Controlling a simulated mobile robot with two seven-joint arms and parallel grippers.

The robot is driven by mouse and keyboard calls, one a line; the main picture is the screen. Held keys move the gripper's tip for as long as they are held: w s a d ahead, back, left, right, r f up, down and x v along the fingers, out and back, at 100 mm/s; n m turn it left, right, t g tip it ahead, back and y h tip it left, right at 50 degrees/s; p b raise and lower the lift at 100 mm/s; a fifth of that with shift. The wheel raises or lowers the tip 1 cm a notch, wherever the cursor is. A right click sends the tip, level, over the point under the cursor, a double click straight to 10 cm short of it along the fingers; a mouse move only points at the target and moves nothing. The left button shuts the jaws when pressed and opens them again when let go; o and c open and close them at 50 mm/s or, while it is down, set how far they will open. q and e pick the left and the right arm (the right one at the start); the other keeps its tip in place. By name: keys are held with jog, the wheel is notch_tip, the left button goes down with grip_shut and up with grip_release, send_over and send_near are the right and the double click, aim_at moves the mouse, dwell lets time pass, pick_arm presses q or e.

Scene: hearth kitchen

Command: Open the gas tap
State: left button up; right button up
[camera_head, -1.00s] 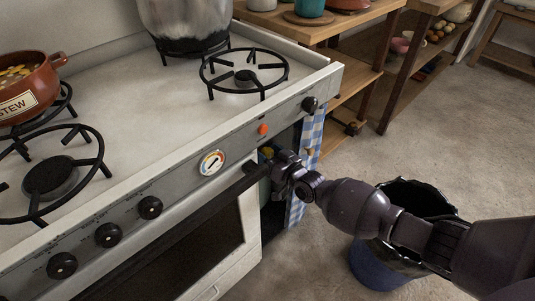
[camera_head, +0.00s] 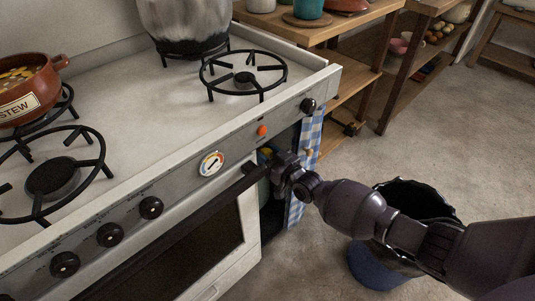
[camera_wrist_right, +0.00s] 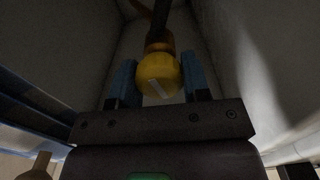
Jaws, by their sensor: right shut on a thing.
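The gas tap, a yellow round knob (camera_wrist_right: 158,76) with a pale mark across its face, shows in the right wrist view between the two blue-padded fingers of my right gripper (camera_wrist_right: 160,82). The gripper is shut on it. The pale mark runs at a slant. In the head view my right gripper (camera_head: 280,158) reaches into the dark opening at the right end of the stove, and only a bit of yellow (camera_head: 266,152) shows beside it. My left gripper is not in view.
The white stove (camera_head: 140,110) has black knobs, a dial (camera_head: 211,163) and an orange button (camera_head: 262,130) on its front. A blue checked cloth (camera_head: 307,150) hangs beside the opening. A bin with a black liner (camera_head: 412,200) stands below my right arm. Wooden shelves (camera_head: 355,55) are behind.

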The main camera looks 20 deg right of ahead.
jog(key=n, duration=0.2)
jog(key=shift+r+n+p, duration=0.15)
jog(key=shift+n+p, duration=0.2)
jog(key=shift+n, duration=0.85)
jog(key=shift+n+p, duration=0.3)
jog(key=shift+n, duration=0.7)
jog(key=n, duration=0.2)
jog(key=shift+f+n, duration=0.2)
jog(key=shift+n, duration=0.1)
jog(key=n, duration=0.4)
jog(key=shift+a+f, duration=0.1)
jog(key=shift+n, duration=1.2)
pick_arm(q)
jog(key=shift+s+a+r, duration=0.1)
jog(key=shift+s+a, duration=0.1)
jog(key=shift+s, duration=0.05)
pick_arm(e)
jog(key=shift+n, duration=0.4)
